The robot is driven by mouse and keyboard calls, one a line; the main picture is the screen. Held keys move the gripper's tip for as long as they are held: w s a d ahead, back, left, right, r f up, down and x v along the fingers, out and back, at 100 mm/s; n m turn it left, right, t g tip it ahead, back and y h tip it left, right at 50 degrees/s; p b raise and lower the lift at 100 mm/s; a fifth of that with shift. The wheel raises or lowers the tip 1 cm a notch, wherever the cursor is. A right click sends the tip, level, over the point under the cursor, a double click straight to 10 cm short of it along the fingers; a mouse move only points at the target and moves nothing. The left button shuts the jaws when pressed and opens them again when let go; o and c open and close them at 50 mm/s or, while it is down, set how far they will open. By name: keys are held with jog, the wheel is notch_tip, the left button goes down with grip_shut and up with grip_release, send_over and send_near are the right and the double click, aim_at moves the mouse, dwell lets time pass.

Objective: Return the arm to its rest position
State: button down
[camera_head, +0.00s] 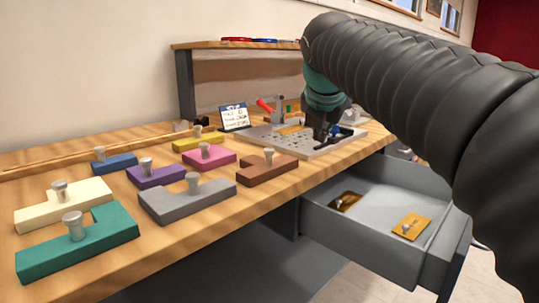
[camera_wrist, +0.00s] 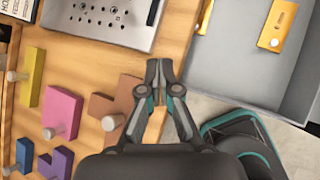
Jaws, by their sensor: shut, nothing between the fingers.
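My arm, in a black ribbed sleeve, reaches from the right side of the head view over the workbench. My gripper (camera_head: 322,132) points down near the perforated metal plate at the bench's front right. In the wrist view, my gripper (camera_wrist: 160,66) is shut and empty, its fingertips close together above the bench's front edge, between the brown block (camera_wrist: 113,108) and the open drawer (camera_wrist: 222,62). The arm's sleeve hides part of the bench's right end in the head view.
Several colored knobbed blocks, including a grey one (camera_head: 187,204) and a teal one (camera_head: 100,248), lie on the bench (camera_head: 150,262). The perforated plate (camera_head: 290,146) carries a red-handled clamp (camera_head: 265,105). The open drawer (camera_head: 365,241) holds brass-colored plates (camera_head: 411,227).

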jog(key=s+d+f+m+g, duration=0.1)
jog(key=s+d+f+m, duration=0.1)
jog(key=s+f+m, duration=1.1)
jog(key=s+d+f+m+g+y, duration=0.1)
jog(key=s+d+f+m, duration=0.2)
jog(key=s+f+m, duration=1)
jog(key=f+m, duration=0.1)
jog(key=m, duration=0.2)
jog(key=shift+d+m+g, duration=0.15)
jog(key=shift+m+g, duration=0.15)
jog(key=shift+f, duration=0.1)
